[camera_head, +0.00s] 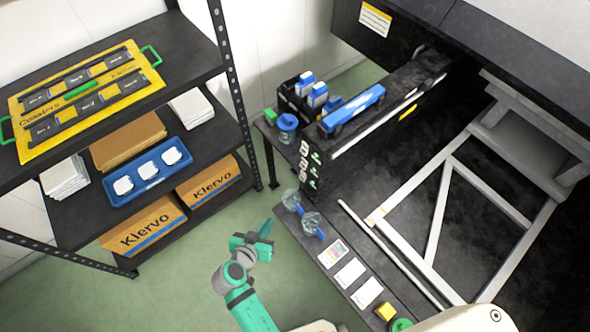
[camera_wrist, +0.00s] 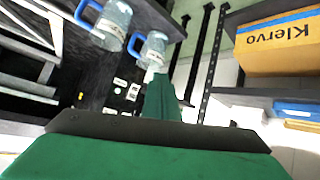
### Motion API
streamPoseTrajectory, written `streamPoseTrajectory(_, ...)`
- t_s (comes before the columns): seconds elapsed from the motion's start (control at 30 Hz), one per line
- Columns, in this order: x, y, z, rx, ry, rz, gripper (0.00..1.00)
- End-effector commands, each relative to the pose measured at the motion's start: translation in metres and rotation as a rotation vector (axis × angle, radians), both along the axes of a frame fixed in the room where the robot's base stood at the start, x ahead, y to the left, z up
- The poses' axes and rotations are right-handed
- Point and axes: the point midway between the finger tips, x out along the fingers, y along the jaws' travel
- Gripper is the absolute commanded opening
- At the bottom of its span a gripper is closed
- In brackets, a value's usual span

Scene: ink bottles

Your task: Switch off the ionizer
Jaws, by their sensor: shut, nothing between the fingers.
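I cannot tell for sure which thing is the ionizer. A long blue bar (camera_head: 352,108) lies on top of the black machine housing (camera_head: 375,120). The end face of the housing carries white labels with small green marks, perhaps switches (camera_head: 314,171); their positions are too small to read. This labelled panel (camera_wrist: 122,90) also shows in the wrist view. My green gripper (camera_head: 266,230) is shut and empty, in the aisle to the lower left of the panel and apart from it. Its fingers (camera_wrist: 163,98) point toward the bottles and panel side in the wrist view.
Two clear bottles with blue handles (camera_head: 292,200) (camera_head: 312,222) stand on the machine's front ledge, between my gripper and the machine. Cards, a yellow block (camera_head: 385,311) and a green button (camera_head: 401,325) lie along the ledge. A black shelf (camera_head: 190,55) with Klervo boxes stands left. Green floor is free between.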

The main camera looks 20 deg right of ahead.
Motion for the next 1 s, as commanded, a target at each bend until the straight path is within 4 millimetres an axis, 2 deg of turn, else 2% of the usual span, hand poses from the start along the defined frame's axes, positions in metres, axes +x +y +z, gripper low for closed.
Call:
streamPoseTrajectory(0.03, 0.018, -0.002, 0.012, -0.021, -0.026, -0.058, 0.0)
streamPoseTrajectory(0.2, 0.053, -0.013, 0.057, -0.089, -0.13, -0.29, 0.0)
streamPoseTrajectory(0.4, 0.074, -0.015, 0.107, -0.138, -0.267, -0.502, 0.0)
streamPoseTrajectory(0.5, 0.076, -0.014, 0.121, -0.151, -0.309, -0.559, 0.0)
streamPoseTrajectory(0.63, 0.077, -0.014, 0.129, -0.156, -0.334, -0.594, 0.0)
streamPoseTrajectory(1.0, 0.077, -0.015, 0.129, -0.157, -0.333, -0.595, 0.0)
